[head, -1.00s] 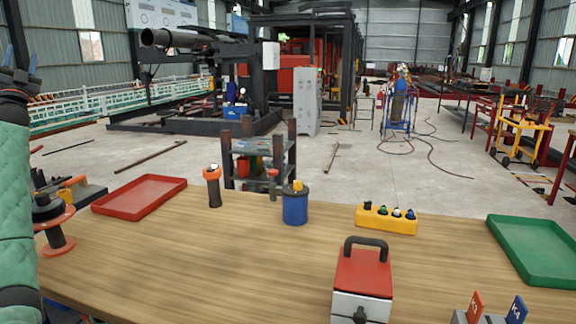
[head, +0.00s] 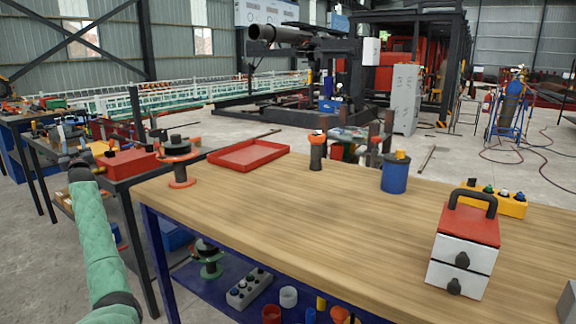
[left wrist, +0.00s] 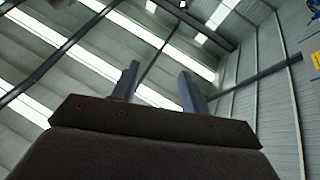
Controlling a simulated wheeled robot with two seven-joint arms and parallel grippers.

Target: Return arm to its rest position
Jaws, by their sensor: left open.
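My left arm comes up from the bottom left of the head view in a green sleeve. My left gripper (head: 80,158) is at its upper end, small and dark, left of the wooden workbench and in front of a cluttered side table. In the left wrist view my left gripper (left wrist: 158,88) shows two grey fingers standing apart with nothing between them. They point up towards the roof beams and skylights. My right gripper is in neither view.
The wooden workbench (head: 300,215) holds a red tray (head: 248,154), a spool (head: 180,165), a blue canister (head: 395,175), a yellow button box (head: 500,203) and a red-lidded box (head: 465,250). A blue shelf with items lies below. The side table (head: 130,168) stands close behind my left gripper.

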